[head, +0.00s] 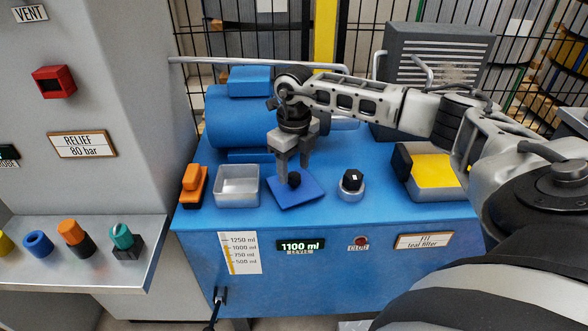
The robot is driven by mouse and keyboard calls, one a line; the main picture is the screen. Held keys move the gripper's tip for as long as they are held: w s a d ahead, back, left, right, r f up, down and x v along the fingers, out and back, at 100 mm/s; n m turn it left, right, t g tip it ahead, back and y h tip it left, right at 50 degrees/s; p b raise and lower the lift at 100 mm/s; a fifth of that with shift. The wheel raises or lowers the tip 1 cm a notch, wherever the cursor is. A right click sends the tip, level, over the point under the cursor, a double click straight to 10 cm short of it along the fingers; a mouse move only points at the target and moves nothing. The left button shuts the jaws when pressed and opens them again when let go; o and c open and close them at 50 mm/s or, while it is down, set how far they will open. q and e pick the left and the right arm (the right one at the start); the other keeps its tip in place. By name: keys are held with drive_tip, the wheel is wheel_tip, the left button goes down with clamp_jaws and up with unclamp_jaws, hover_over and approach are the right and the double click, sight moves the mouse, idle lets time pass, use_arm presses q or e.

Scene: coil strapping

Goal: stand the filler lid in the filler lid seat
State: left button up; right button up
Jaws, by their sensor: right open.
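A flat blue square plate with a black knob, which looks like the filler lid (312,188), lies turned at an angle on the blue tank top. My right gripper (294,172) points down over it, with its open fingers close around or just above the black knob. I cannot tell whether they touch it. An open grey square frame (238,185), which may be the filler opening, is just left of the lid. No part is clearly marked as the filler lid seat. My left gripper is out of view.
An orange and black part (193,185) stands left of the grey frame. A black-topped round cap (351,183) and a yellow-topped box (433,172) are to the right. A blue motor (232,115) stands behind. Several coloured parts sit on the left shelf (75,275).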

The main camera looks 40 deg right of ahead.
wheel_tip(320, 180, down, 2)
drive_tip(key=shift+f, duration=0.1)
clamp_jaws()
